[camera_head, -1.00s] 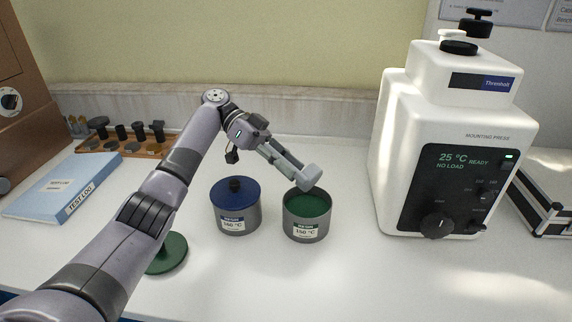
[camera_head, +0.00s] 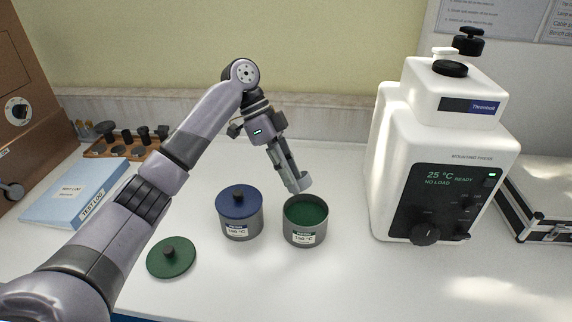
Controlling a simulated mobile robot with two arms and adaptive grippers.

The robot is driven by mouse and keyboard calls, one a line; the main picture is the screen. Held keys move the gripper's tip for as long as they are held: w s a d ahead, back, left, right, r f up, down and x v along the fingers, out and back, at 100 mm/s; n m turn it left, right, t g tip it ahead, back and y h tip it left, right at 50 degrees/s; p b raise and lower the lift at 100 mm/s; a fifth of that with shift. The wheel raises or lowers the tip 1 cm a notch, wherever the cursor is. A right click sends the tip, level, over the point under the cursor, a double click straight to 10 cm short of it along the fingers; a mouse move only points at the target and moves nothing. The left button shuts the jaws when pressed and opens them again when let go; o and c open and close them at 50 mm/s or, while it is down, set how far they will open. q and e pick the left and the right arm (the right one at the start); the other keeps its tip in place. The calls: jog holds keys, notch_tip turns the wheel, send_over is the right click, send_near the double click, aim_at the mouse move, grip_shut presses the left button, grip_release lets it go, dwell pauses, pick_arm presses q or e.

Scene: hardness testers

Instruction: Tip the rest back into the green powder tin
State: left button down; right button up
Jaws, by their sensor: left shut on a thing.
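The green powder tin (camera_head: 305,234) stands open on the bench, a grey pot with dark green powder (camera_head: 306,210) inside and a 150 °C label. My left gripper (camera_head: 287,167) comes down from behind it, shut on a small light grey scoop (camera_head: 299,184). The scoop's cup is above the back left of the tin's rim. What is inside the cup cannot be made out. The green lid (camera_head: 171,258) with a dark knob lies on the bench at the left. My right gripper is out of view.
A blue-lidded tin (camera_head: 240,217) stands close left of the green one. A blue test log (camera_head: 75,192) and wooden rack (camera_head: 125,145) are at the left. The front bench is clear.

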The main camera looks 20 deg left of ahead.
pick_arm(q)
jog(key=shift+r+t+y+p, duration=0.45)
jog(key=shift+y+p, duration=0.9)
jog(key=shift+p, duration=0.65)
jog(key=shift+r+t+y+p, duration=0.35)
jog(key=shift+r+y+p, duration=0.2)
jog(key=shift+y+p, duration=1.15)
jog(key=shift+p, duration=0.8)
